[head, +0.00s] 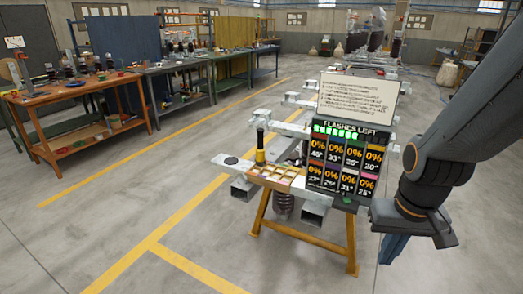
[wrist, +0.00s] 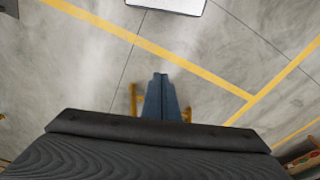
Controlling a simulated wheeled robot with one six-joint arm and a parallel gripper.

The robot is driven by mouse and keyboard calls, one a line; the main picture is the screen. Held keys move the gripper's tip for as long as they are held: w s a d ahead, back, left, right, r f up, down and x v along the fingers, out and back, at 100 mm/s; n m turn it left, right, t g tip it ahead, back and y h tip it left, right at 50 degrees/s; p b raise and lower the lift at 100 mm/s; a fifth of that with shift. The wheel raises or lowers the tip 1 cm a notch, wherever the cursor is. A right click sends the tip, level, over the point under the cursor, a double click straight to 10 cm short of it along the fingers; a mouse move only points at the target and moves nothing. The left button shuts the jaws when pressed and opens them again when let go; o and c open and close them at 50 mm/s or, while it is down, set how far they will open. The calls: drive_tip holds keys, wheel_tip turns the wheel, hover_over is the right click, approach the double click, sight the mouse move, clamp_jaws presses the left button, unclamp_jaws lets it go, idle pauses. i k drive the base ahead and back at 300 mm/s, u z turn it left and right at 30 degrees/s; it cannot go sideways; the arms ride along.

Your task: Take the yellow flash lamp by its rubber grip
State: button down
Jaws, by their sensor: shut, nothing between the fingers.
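The yellow flash lamp (head: 260,156) stands upright at the near left of the metal frame in the head view, by the wooden tray. Its upper part is a thin black shaft, which looks like the rubber grip (head: 260,138). My gripper (head: 391,252) hangs at the right in the head view, pointing down, well to the right of the lamp and apart from it. Its blue fingers are together and empty, as the wrist view also shows (wrist: 161,82). The lamp cannot be made out in the wrist view.
The wooden tray (head: 273,177) is on the frame beside the lamp. A display board (head: 346,158) reading "FLASHES LEFT" and a text sheet (head: 357,97) stand between the lamp and my arm. Metal beams (head: 318,208) jut out. The floor to the left is clear; workbenches (head: 85,105) stand beyond.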

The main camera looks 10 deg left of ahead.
sight(260, 159)
drive_tip(key=u, duration=2.35)
drive_tip(key=i, duration=1.55)
drive_tip(key=z, duration=2.9)
drive_tip(key=i, duration=0.5)
